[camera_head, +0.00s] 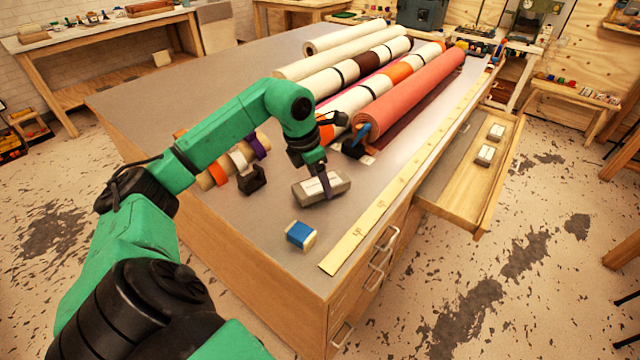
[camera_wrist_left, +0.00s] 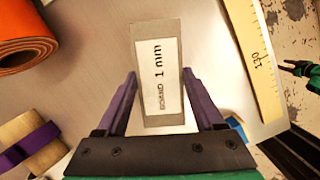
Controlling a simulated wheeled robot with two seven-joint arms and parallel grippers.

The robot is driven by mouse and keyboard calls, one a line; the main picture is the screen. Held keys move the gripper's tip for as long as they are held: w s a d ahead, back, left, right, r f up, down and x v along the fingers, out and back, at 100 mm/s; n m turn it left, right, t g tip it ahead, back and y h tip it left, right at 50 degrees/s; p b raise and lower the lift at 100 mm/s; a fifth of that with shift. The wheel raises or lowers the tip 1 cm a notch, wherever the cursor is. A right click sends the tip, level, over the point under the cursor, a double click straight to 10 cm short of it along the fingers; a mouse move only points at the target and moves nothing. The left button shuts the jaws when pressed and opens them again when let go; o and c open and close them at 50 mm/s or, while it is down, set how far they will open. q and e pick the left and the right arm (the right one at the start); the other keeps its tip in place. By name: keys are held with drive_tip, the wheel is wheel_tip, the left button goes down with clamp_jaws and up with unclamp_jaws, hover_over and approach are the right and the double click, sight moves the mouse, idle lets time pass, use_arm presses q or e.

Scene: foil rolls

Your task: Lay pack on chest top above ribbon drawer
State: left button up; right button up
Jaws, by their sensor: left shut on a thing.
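A grey pack (camera_head: 335,188) with a white label is at the near end of the chest top (camera_head: 240,90). My left gripper (camera_head: 318,180) is shut on it from above. In the left wrist view the pack (camera_wrist_left: 158,100) reads "BOARD 1 mm" and lies between the purple fingers (camera_wrist_left: 158,100). I cannot tell whether it touches the top or hangs just above it. An open drawer (camera_head: 455,195) on the right side holds two similar small packs (camera_head: 490,145). Which drawer is for ribbon is not readable. A green and black gripper, likely my right (camera_wrist_left: 292,68), shows at the wrist view's right edge; its jaws are unclear.
A blue and cream block (camera_head: 300,235) sits near the front corner, beside a wooden ruler (camera_head: 380,225). Large rolls (camera_head: 415,95) lie farther back, and smaller banded rolls (camera_head: 235,163) lie left of the pack.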

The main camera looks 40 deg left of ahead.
sight(307, 188)
use_arm(q)
drive_tip(key=shift+f, duration=0.5)
drive_tip(key=shift+f, duration=0.15)
drive_tip(key=o, duration=1.5)
drive_tip(key=v, duration=1.2)
drive_tip(key=shift+s, duration=0.1)
